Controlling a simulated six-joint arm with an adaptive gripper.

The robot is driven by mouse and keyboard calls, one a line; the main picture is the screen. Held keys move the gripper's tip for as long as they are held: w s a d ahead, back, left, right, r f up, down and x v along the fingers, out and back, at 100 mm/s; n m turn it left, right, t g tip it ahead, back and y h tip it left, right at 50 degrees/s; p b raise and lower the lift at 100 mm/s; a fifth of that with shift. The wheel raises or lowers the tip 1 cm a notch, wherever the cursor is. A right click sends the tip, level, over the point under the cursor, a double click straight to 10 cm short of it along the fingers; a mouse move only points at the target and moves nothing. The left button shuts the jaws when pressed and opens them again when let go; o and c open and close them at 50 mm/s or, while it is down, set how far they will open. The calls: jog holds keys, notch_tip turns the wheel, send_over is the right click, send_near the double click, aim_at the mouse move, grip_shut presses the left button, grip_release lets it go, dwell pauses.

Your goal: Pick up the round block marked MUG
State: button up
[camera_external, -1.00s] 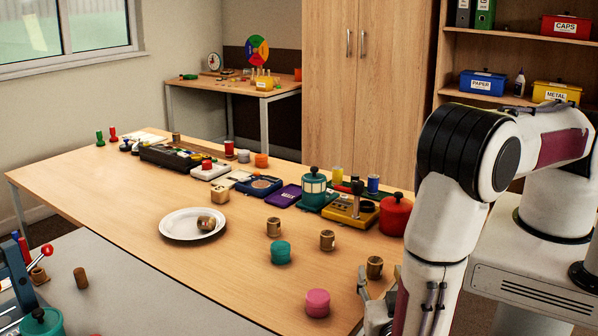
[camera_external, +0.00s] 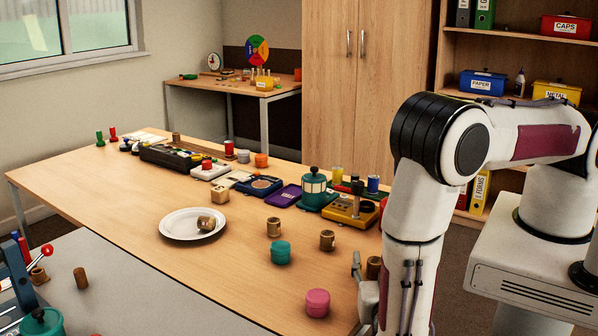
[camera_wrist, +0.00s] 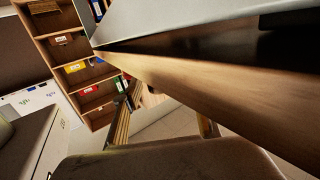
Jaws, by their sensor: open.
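Several small round brown blocks stand on the wooden table, including one (camera_external: 274,227) near the middle, one (camera_external: 327,240) to its right, and one (camera_external: 373,266) partly hidden by my gripper. Another (camera_external: 206,224) lies tilted on the white plate (camera_external: 180,236). No marking is readable, so I cannot tell which block says MUG. My gripper (camera_external: 366,274) is low at the table's right, mostly hidden by my arm, with one finger showing. In the wrist view my gripper (camera_wrist: 165,128) has its two fingers apart, with no block between them.
A teal round block (camera_external: 281,253) and a pink one (camera_external: 317,302) stand left of my gripper. A yellow device (camera_external: 350,211) and a teal pot (camera_external: 314,190) stand behind. The wrist view shows the shelf (camera_wrist: 85,62) and a table edge (camera_wrist: 215,88) close by.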

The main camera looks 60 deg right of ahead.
aim_at(375, 260)
dwell(0.5)
jog(key=c, duration=0.9)
jog(key=shift+c, duration=0.2)
jog(key=shift+r, duration=0.15)
jog(key=shift+r, duration=4.85)
